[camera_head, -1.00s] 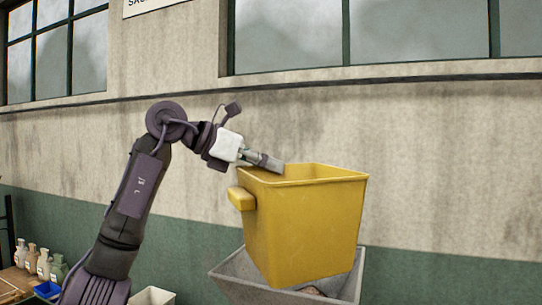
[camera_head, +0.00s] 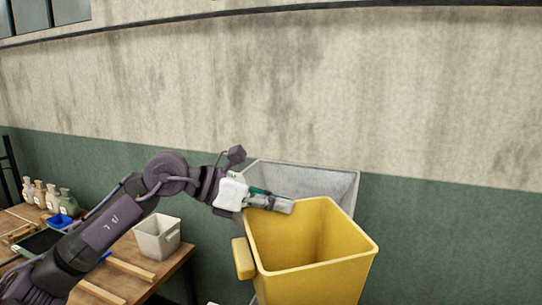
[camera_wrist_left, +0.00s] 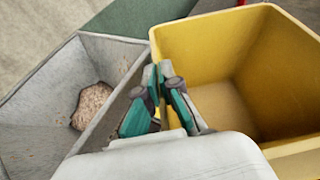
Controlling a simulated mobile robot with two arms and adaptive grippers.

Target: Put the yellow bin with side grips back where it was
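The yellow bin (camera_head: 310,262) is upright in the head view, in front of the grey hopper (camera_head: 302,181). A yellow side grip (camera_head: 243,258) shows on its left side. Its inside looks empty in the left wrist view (camera_wrist_left: 225,75). What is under the bin is out of frame. My left gripper (camera_head: 284,205) is at the bin's rear left rim. In the left wrist view its fingers (camera_wrist_left: 158,78) are closed together with the bin's rim between them. My right gripper is not in view.
The hopper holds a patch of brown grain (camera_wrist_left: 92,104) and stands close beside the bin. A wooden table (camera_head: 150,265) at the left carries a white bin (camera_head: 157,238), a blue tray (camera_head: 60,221) and several bottles (camera_head: 50,197).

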